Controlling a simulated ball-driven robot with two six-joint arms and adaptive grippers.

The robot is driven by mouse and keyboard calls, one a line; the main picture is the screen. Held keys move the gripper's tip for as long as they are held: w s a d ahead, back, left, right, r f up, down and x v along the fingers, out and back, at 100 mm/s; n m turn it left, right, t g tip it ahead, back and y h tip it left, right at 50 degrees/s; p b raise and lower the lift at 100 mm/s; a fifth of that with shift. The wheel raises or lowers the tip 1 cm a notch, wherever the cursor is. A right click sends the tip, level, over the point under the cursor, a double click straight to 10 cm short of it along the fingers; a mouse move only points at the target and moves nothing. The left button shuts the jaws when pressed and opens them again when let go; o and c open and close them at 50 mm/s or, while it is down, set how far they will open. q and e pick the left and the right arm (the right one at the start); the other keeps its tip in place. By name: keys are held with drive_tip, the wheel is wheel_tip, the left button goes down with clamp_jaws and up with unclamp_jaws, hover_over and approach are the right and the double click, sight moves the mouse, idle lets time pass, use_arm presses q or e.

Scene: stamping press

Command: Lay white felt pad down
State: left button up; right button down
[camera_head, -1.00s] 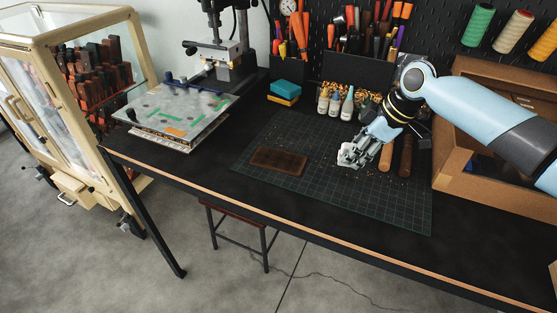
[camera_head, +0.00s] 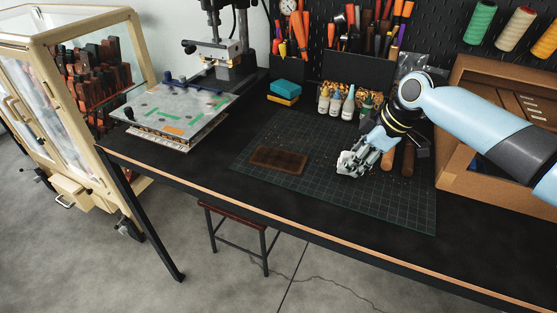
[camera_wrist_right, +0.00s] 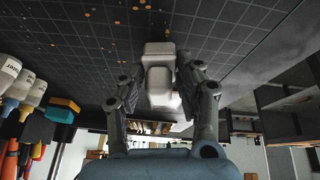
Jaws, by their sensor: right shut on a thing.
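My right gripper (camera_head: 350,166) is over the green gridded cutting mat (camera_head: 330,206), to the right of a brown leather piece (camera_head: 278,161). In the right wrist view its two fingers (camera_wrist_right: 160,88) are shut on a white blocky thing, which I take as the white felt pad (camera_wrist_right: 158,50). The pad sticks out past the fingertips over the mat. My left gripper is not in view.
Wooden-handled tools (camera_head: 408,158) lie right beside the gripper. Small white bottles (camera_head: 335,105) stand behind it. A brown box (camera_head: 458,180) is at the right, blue and yellow blocks (camera_head: 285,88) at the back. The mat's front part is clear.

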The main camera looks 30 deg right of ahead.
drive_tip(key=shift+f, duration=0.2)
drive_tip(key=c, duration=0.8)
unclamp_jaws()
drive_tip(key=v, duration=1.2)
